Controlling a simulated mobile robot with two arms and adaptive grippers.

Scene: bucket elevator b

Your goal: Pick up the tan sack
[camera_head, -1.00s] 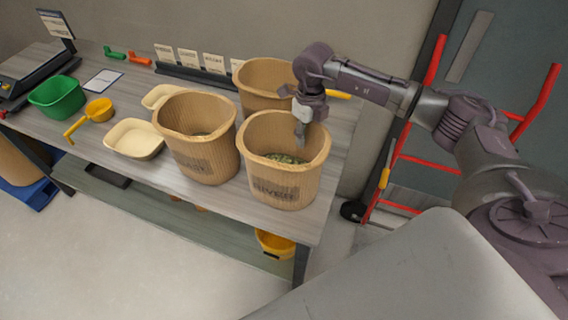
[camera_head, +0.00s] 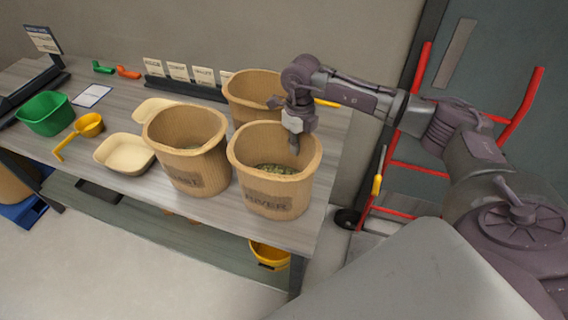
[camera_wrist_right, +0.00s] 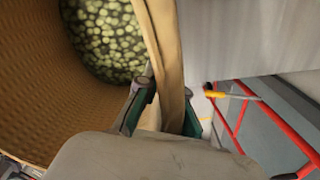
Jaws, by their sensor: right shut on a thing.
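A tan ribbed sack (camera_head: 273,201), printed with a dark word that looks like "RIVER", stands upright at the table's near right corner. It is open at the top, with small green pieces (camera_wrist_right: 106,35) inside. My right gripper (camera_head: 295,143) is at the right part of its rim. In the right wrist view my right gripper (camera_wrist_right: 166,98) is shut on the sack's wall, with one finger on each side of the rim. The sack still appears to stand on the table. My left gripper is not in view.
Two similar tan sacks stand close by, one to the left (camera_head: 190,150) and one behind (camera_head: 252,92). A red-framed cart (camera_head: 400,190) stands right of the table (camera_head: 85,165).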

